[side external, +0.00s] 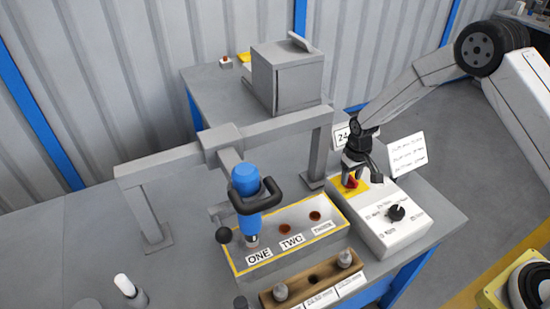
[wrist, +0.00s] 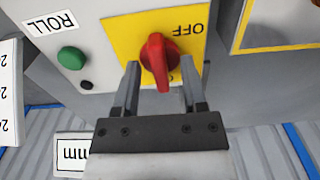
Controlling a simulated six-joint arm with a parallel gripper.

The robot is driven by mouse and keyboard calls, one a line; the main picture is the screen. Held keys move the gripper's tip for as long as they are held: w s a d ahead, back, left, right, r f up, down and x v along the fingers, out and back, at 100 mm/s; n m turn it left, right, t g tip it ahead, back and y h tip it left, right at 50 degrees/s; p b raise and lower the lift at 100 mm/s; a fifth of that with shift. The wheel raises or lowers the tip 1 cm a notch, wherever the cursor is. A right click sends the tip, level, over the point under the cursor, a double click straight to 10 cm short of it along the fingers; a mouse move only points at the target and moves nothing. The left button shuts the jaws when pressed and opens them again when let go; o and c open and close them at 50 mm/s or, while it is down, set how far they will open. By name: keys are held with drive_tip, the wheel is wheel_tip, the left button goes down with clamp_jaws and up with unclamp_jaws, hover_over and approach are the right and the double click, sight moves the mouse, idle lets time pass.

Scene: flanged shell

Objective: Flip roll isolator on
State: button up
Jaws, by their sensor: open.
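The roll isolator is a red rotary knob (wrist: 158,60) on a yellow plate (wrist: 118,38). Its handle stands nearly upright in the wrist view. The upside-down word OFF is above right of it; another marking beside the right finger is mostly hidden. In the side external view the knob (side external: 352,183) sits on the back left of the white control box (side external: 400,238), partly hidden by my gripper. My gripper (wrist: 160,77) is open, with one finger on each side of the knob's lower end. I cannot tell whether either finger touches it.
A green button (wrist: 72,57) and a ROLL label (wrist: 50,23) are left of the plate. A black dial (side external: 396,213) is on the box front. A blue tool (side external: 246,188) stands at a yellow-edged tray (side external: 335,236) left of the box. A grey frame (side external: 320,150) rises behind.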

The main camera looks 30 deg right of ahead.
sight(351, 177)
drive_tip(key=shift+r, duration=3.75)
drive_tip(key=shift+r, duration=0.1)
drive_tip(key=shift+s+r, duration=0.35)
drive_tip(key=s+r+t, duration=0.1)
drive_tip(key=s+r, duration=0.3)
drive_tip(key=s, duration=0.6)
drive_tip(key=s+r+t, duration=0.1)
drive_tip(key=s+r, duration=0.3)
drive_tip(key=s, duration=0.5)
drive_tip(key=shift+s+a+r+t, duration=0.2)
drive_tip(key=shift+s+a+t, duration=0.1)
drive_tip(key=shift+s, duration=0.05)
